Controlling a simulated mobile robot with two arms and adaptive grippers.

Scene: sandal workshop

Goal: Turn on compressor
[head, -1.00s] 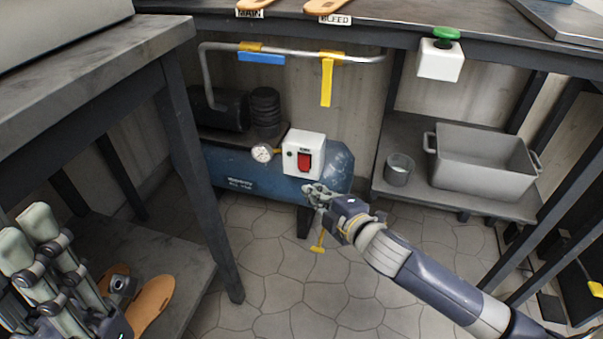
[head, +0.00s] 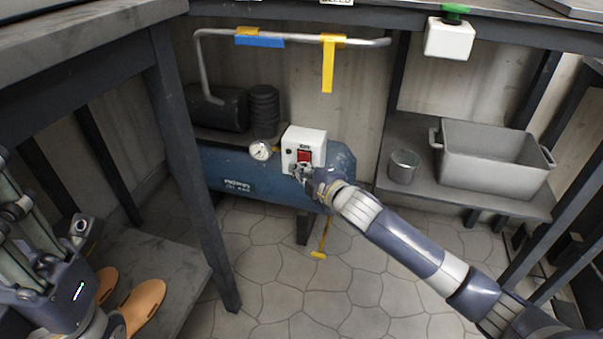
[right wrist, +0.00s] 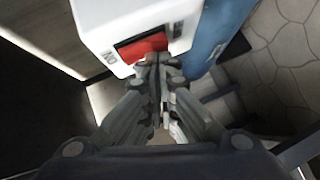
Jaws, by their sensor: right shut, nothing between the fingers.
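The blue compressor (head: 240,178) stands on the floor under the bench. A round gauge (head: 261,150) sits to the left of the box. My right gripper (head: 297,170) is shut and empty, its fingertips at the lower part of the red switch. In the right wrist view the closed fingertips (right wrist: 155,62) overlap the lower edge of the red switch (right wrist: 143,48); I cannot tell whether they press it. My left arm shows at the left edge; its fingertips are not clear.
A grey bin (head: 492,165) and a metal cup (head: 404,167) stand on the low shelf at right. Orange soles (head: 143,303) lie on the left lower shelf.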

